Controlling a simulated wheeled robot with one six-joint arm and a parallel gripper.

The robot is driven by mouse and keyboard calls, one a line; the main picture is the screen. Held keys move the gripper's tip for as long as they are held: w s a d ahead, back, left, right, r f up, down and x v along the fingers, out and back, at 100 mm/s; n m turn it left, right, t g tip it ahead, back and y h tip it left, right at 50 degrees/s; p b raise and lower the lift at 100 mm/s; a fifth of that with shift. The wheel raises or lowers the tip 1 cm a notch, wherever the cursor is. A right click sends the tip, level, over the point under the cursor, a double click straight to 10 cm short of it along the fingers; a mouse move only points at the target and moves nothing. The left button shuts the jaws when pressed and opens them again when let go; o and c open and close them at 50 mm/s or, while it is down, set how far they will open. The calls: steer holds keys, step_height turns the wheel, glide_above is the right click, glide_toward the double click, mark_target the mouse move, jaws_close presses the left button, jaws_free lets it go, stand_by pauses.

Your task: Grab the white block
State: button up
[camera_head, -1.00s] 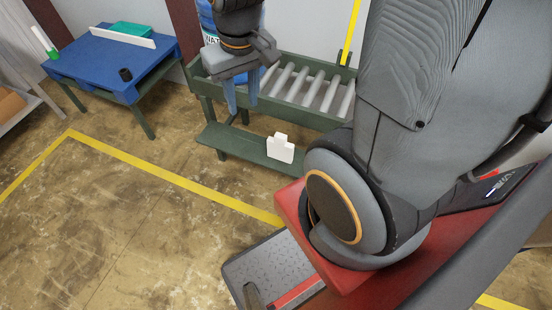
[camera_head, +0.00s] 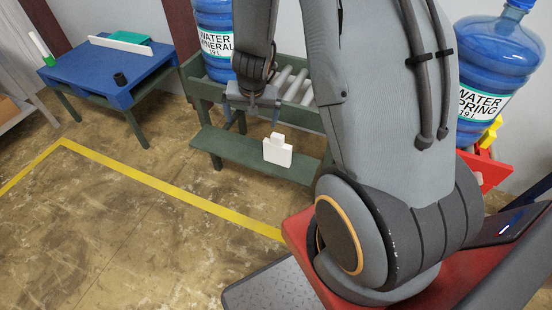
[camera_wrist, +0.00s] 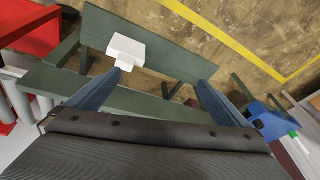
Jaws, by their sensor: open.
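The white block (camera_head: 277,150) stands on the low green shelf (camera_head: 232,147) in front of the roller conveyor in the head view. It has a wide body with a narrower knob on top. My gripper (camera_head: 250,116) is open and empty, above the shelf and to the upper left of the block. In the wrist view the block (camera_wrist: 126,49) lies beyond the left fingertip, toward the upper left, and not between the fingers. The two blue fingers are spread wide, with the green shelf (camera_wrist: 165,50) seen between and beyond them.
Roller conveyor (camera_head: 297,84) with a green frame rises behind the shelf. A water jug (camera_head: 214,40) stands on it, and another jug (camera_head: 497,70) stands at right. A blue table (camera_head: 115,72) with small objects is at left. The floor in front is open, crossed by yellow lines.

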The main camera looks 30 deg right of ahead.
mark_target(276, 143)
steer(key=d+f+m+h+b, duration=0.1)
steer(key=d+f, duration=0.2)
steer(key=f, duration=0.3)
steer(key=w+d+f+m+h+b, duration=0.1)
steer(key=d+f+b, duration=0.1)
steer(key=f, duration=0.4)
steer(key=w+d+f+m+g+b, duration=0.1)
steer(key=d+f+b, duration=0.1)
steer(key=d+f, duration=0.2)
steer(key=shift+w+d+f+m+h, duration=0.1)
steer(key=shift+d+f+m+h, duration=0.1)
steer(key=shift+f, duration=0.3)
steer(key=shift+w+d+f+m+h, duration=0.1)
steer(key=shift+f+m+h, duration=0.1)
steer(key=shift+f, duration=0.25)
steer(key=shift+x, duration=3.1)
steer(key=shift+s+a+f, duration=0.1)
steer(key=shift+s, duration=0.1)
steer(key=shift+c, duration=0.3)
steer(key=c, duration=0.9)
